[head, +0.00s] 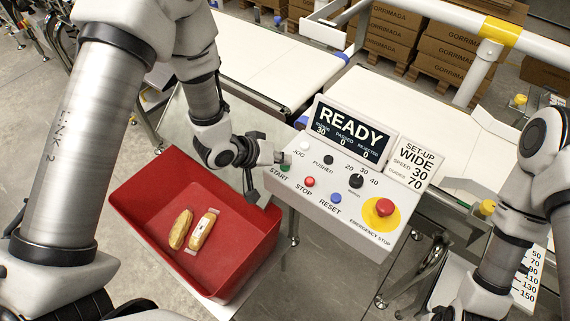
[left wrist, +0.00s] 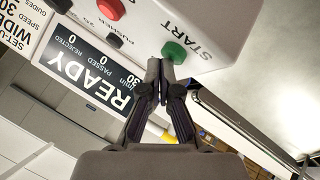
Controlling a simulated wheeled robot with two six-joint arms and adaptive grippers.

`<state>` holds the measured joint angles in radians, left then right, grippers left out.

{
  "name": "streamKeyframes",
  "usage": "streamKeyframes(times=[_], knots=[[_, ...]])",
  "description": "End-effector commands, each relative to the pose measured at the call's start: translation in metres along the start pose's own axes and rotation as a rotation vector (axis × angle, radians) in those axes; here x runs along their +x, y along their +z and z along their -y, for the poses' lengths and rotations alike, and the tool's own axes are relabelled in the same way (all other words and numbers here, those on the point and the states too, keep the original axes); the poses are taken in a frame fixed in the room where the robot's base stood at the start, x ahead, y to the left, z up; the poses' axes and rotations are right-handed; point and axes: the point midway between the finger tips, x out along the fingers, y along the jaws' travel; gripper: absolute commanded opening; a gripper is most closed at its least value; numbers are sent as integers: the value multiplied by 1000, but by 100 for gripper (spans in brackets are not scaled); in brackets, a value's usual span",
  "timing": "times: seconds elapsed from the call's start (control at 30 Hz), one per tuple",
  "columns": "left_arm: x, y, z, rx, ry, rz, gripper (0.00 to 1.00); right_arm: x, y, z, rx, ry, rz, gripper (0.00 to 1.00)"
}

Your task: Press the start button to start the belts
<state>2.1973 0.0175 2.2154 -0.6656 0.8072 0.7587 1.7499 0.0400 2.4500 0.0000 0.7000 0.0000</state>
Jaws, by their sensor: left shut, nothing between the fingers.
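The green START button (head: 285,167) sits at the left end of the white control box (head: 325,205). It also shows in the left wrist view (left wrist: 176,52), beside the word START. My left gripper (head: 281,158) is shut and empty, with its fingertips at the START button. In the left wrist view the closed fingertips (left wrist: 166,68) reach the edge of the button; I cannot tell whether they touch it. The display (head: 347,130) reads READY, with passed 0 and rejected 0. My right gripper (head: 445,314) is barely in view at the bottom edge.
A red STOP button (head: 309,182), a blue RESET button (head: 336,198) and a red emergency stop (head: 384,207) on yellow share the box. A red bin (head: 150,190) with two wrapped breads (head: 201,231) stands below left. White belts (head: 390,95) lie behind.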

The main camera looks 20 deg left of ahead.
Motion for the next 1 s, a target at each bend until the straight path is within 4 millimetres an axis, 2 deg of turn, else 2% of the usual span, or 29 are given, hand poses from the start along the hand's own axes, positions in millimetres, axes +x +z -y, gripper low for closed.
streamKeyframes(times=[0.77,1.0], knots=[[3,2,2,0,0,0,0,2,0,0,0,0,0,40],[-7,-5,-5,0,0,0,0,-13,0,0,0,0,0,40]])
